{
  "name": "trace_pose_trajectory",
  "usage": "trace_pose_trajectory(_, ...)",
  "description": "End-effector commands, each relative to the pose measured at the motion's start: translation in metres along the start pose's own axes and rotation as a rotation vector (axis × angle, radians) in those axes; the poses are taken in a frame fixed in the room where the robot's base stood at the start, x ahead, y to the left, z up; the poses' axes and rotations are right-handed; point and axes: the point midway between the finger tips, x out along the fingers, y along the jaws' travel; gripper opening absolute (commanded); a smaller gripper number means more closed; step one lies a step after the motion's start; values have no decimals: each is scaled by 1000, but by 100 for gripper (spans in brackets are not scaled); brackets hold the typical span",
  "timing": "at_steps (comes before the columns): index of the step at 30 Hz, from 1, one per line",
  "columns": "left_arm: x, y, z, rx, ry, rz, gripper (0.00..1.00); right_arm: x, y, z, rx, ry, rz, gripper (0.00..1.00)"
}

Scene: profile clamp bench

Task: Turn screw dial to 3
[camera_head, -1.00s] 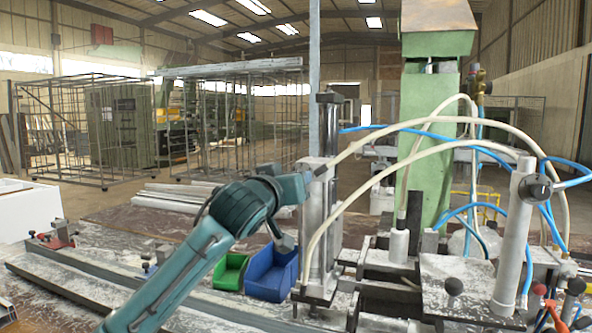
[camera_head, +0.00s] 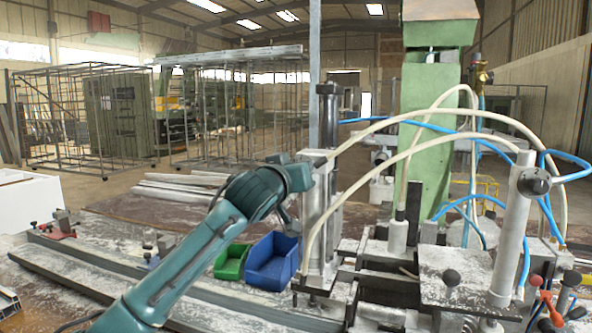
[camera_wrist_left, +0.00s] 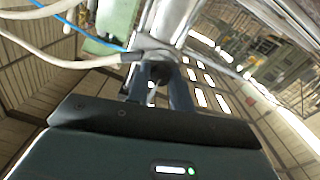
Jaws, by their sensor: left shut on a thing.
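My left arm reaches in from the left in the head view, and its wrist ends against the upright metal clamp column (camera_head: 316,215). My left gripper (camera_wrist_left: 160,82) shows in the wrist view with two dark fingers closed on a small dark round part, which looks like the screw dial (camera_wrist_left: 157,70). This part sits at the base of a pale metal cylinder (camera_wrist_left: 172,18). My right gripper is not in view.
A blue bin (camera_head: 272,262) and a green bin (camera_head: 231,262) stand below my left wrist. Pale and blue hoses (camera_head: 430,122) arch over the clamp's right side. A second metal post (camera_head: 513,240) and several dark-knobbed levers stand at the right. Long metal profiles lie across the bench's left.

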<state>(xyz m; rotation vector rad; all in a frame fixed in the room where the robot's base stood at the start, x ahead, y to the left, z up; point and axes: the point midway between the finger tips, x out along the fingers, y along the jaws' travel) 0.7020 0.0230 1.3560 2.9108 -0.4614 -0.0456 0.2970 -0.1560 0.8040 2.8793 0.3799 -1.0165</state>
Motion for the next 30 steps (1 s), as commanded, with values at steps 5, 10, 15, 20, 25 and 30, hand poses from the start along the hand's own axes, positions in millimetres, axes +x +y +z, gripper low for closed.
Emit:
trace_pose_trajectory(5,0,0,0,0,0,-1,2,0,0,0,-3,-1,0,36)
trace_pose_trajectory(10,0,-1,0,5,-1,-1,0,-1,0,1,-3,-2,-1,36)
trace_pose_trajectory(15,0,-1,0,42,-1,-1,0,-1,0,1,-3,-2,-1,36)
trace_pose_trajectory(20,0,0,0,125,-1,-1,0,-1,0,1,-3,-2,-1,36)
trace_pose_trajectory(25,0,-1,0,261,-1,-1,0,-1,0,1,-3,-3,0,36)
trace_pose_trajectory(30,0,-1,0,423,-1,-1,0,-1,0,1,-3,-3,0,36)
